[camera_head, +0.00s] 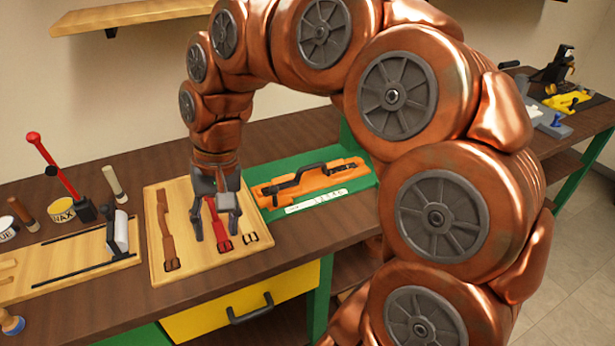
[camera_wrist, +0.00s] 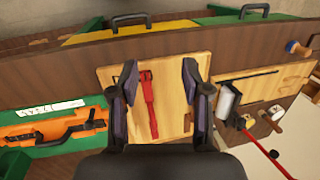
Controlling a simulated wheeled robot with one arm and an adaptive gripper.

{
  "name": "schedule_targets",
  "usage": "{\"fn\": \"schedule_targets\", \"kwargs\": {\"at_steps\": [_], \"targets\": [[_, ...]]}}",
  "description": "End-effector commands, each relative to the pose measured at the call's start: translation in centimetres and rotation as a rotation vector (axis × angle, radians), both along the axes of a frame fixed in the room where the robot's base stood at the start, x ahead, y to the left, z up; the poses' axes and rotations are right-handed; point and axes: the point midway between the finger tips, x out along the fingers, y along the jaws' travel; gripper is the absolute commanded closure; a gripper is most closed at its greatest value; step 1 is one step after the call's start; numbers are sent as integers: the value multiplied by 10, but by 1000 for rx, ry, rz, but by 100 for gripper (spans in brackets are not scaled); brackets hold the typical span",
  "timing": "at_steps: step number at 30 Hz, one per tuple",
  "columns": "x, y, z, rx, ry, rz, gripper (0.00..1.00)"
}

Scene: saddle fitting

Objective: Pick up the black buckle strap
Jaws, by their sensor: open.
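A wooden board (camera_head: 165,268) on the bench carries straps. A dark buckle (camera_head: 251,238) lies at its right side; I take it for the black strap's, whose remainder I cannot make out behind my gripper. The red strap (camera_head: 213,226) lies in the middle and a brown strap (camera_head: 165,230) at the left. My gripper (camera_head: 215,233) points down, open and empty, over the red strap. In the wrist view, the red strap (camera_wrist: 148,105) shows between the open fingers of my gripper (camera_wrist: 159,72). The black strap is not discernible there, perhaps behind the left finger.
A yellow drawer (camera_head: 200,322) is below.

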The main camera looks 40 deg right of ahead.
Motion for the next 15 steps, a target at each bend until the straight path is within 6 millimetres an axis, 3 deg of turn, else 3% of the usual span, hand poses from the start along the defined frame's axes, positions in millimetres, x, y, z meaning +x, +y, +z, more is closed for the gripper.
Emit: {"fn": "schedule_targets", "kwargs": {"at_steps": [3,8,12,15], "targets": [[44,-27,10,57,-13,-147,52],[91,-78,15,132,-6,-371,52],[123,-138,10,189,5,-595,52],[135,-187,-1,225,28,-768,52]]}}
